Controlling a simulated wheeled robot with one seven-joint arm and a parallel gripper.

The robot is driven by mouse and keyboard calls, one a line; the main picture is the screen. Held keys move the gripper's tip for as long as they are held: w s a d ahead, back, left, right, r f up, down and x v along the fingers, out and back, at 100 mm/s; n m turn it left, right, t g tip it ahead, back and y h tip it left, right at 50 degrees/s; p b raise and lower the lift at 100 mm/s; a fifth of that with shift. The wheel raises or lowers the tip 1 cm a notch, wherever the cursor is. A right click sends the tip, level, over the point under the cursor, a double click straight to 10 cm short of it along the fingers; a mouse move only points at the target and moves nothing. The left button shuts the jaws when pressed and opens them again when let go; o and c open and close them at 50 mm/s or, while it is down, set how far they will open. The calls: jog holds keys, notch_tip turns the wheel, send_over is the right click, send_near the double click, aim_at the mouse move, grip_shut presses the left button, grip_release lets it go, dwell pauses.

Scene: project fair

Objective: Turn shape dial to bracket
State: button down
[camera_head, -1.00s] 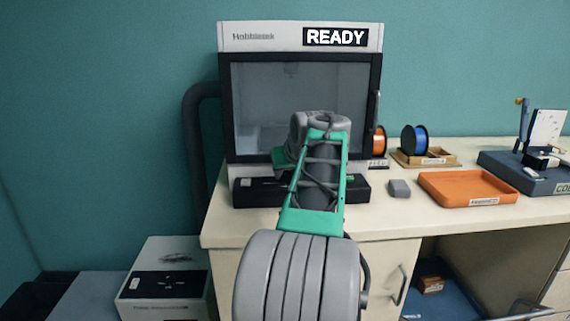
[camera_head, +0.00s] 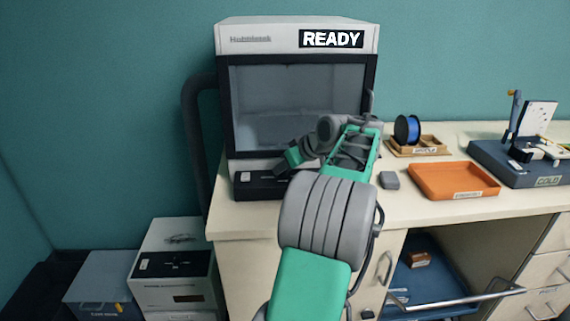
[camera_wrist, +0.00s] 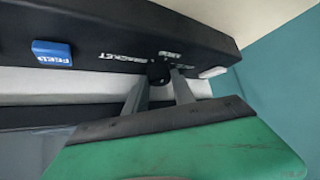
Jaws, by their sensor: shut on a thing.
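The black control panel (camera_wrist: 95,30) fills the top of the wrist view, with a small dark dial (camera_wrist: 157,71) on its edge. White lettering beside the dial reads BRACKET; the other labels are too small to read surely. My gripper (camera_wrist: 160,84) has its two grey fingers on either side of the dial and is shut on it. Where the dial points is not clear. In the head view the grey machine (camera_head: 260,35) shows READY on its display (camera_head: 331,39). My arm reaches to its black front panel (camera_head: 252,187) and hides the dial there.
A blue button marked FEED (camera_wrist: 52,53) and a white button (camera_wrist: 213,72) are on the panel. Right of the machine are a small grey block (camera_head: 389,180), an orange tray (camera_head: 455,194), a blue spool (camera_head: 407,129) and a blue stand marked COLD (camera_head: 505,167).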

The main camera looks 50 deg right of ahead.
jog(key=c, duration=1.1)
grip_release()
jog(key=shift+o, duration=0.2)
jog(key=shift+r, duration=0.1)
